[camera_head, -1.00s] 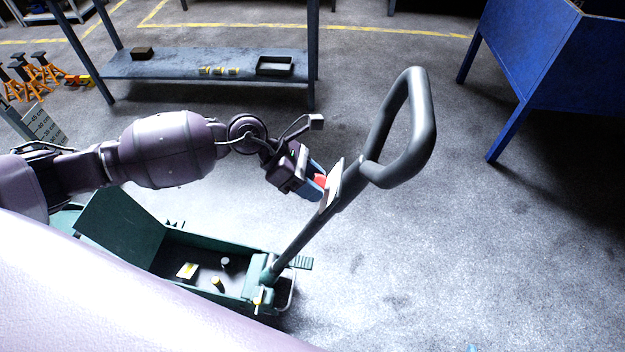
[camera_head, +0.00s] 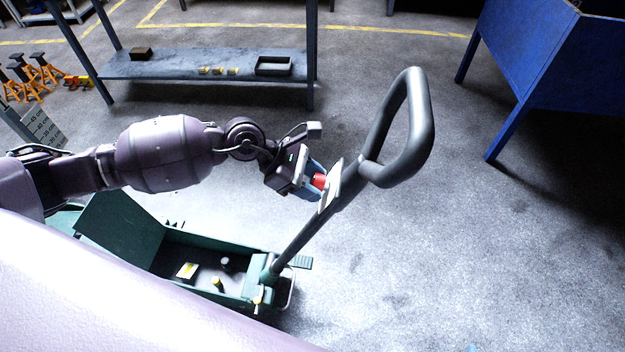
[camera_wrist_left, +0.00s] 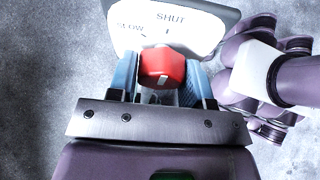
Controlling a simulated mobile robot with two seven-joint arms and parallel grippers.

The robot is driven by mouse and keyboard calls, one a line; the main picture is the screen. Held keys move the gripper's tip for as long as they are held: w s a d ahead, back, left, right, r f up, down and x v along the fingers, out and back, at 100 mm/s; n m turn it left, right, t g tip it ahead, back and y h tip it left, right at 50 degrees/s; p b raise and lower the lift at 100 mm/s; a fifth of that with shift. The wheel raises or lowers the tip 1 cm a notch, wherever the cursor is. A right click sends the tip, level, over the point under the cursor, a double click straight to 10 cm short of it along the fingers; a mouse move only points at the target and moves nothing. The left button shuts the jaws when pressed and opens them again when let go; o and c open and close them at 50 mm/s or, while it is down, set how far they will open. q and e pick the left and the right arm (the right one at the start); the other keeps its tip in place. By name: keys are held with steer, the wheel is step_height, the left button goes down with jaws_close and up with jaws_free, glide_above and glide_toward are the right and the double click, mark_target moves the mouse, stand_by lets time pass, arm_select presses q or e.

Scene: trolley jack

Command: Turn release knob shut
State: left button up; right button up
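The red release knob (camera_head: 319,181) sits on a white plate (camera_head: 331,185) on the jack's grey handle (camera_head: 306,231). In the left wrist view the knob (camera_wrist_left: 162,64) lies between the two blue finger pads of my left gripper (camera_wrist_left: 160,82). No clear gap shows on either side, so the gripper looks shut on the knob. The plate (camera_wrist_left: 205,28) reads SHUT at the top and SLOW to its left. My right gripper is in neither view.
The green trolley jack (camera_head: 120,232) stands on the floor below my left arm, with small parts in its body. The handle's loop grip (camera_head: 425,125) rises right of the gripper. A grey shelf table (camera_head: 190,62) and blue bench (camera_head: 525,60) stand behind. Floor at right is clear.

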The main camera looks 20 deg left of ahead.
arm_select(q)
steer(key=o, duration=0.4)
steer(key=shift+o, duration=0.2)
steer(key=v, duration=1)
steer(key=shift+a+r, duration=0.3)
